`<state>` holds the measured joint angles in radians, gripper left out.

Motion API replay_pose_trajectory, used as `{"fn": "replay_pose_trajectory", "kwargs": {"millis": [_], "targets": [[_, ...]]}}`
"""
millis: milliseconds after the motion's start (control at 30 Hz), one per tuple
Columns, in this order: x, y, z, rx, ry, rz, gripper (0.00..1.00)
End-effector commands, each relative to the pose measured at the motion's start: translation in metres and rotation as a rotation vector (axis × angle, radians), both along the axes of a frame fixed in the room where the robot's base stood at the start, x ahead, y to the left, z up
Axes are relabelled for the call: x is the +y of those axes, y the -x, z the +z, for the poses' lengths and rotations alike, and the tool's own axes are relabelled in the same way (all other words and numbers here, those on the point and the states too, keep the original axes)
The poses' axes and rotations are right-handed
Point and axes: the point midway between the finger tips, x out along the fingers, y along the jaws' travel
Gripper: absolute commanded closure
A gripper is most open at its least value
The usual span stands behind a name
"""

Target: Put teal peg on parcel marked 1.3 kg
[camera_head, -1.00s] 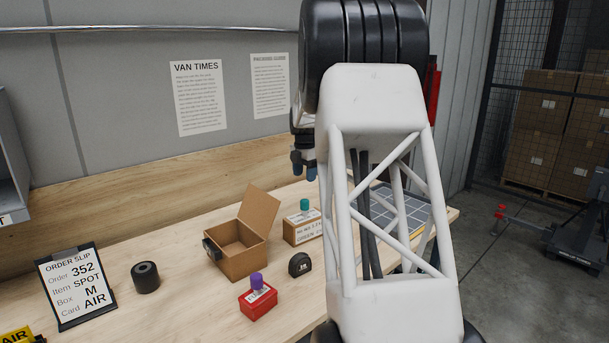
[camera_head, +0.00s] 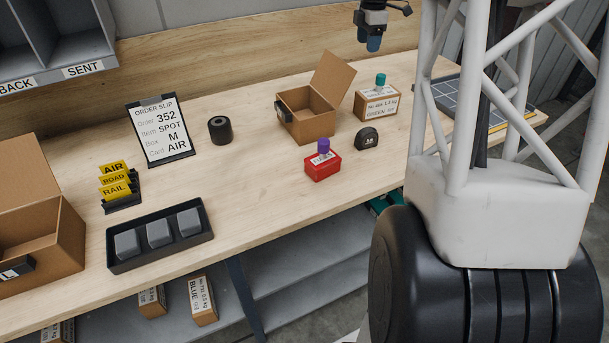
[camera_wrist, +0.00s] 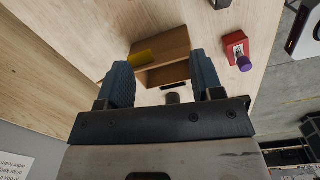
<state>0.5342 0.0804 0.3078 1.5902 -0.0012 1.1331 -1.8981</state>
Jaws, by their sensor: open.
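The teal peg (camera_head: 381,79) stands upright on top of a brown parcel (camera_head: 375,104) at the back right of the bench. Its label seems to read 1.3 kg and GREEN; the small print is hard to read. My gripper (camera_head: 370,42) hangs above the back of the bench, apart from the peg. In the wrist view the blue-padded fingers (camera_wrist: 160,85) are apart with nothing held between them. The open carton (camera_wrist: 168,48) shows beyond them. The teal peg cannot be made out in the wrist view.
A purple peg (camera_head: 323,145) stands on a red box (camera_head: 322,167). A black tape measure (camera_head: 366,139), the open carton (camera_head: 308,118) and a black roll (camera_head: 220,130) are nearby. An order slip (camera_head: 160,130) and a grey-block tray (camera_head: 160,262) stand left. Bare bench lies between.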

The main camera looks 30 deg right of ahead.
Motion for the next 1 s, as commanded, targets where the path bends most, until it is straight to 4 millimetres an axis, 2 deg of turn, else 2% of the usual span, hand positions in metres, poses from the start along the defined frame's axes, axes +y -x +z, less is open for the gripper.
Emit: {"fn": "replay_pose_trajectory", "kwargs": {"millis": [33, 100, 267, 500, 767, 1000], "targets": [[0.021, 0.007, 0.008, -0.008, 0.003, -0.032, 0.40], [0.046, 0.017, 0.015, -0.017, 0.005, -0.092, 0.40], [0.101, 0.043, 0.028, -0.038, 0.005, -0.224, 0.40], [0.176, 0.091, 0.040, -0.072, -0.003, -0.422, 0.40], [0.249, 0.152, 0.042, -0.109, -0.023, -0.636, 0.40], [0.305, 0.214, 0.033, -0.140, -0.053, -0.834, 0.40]]}}
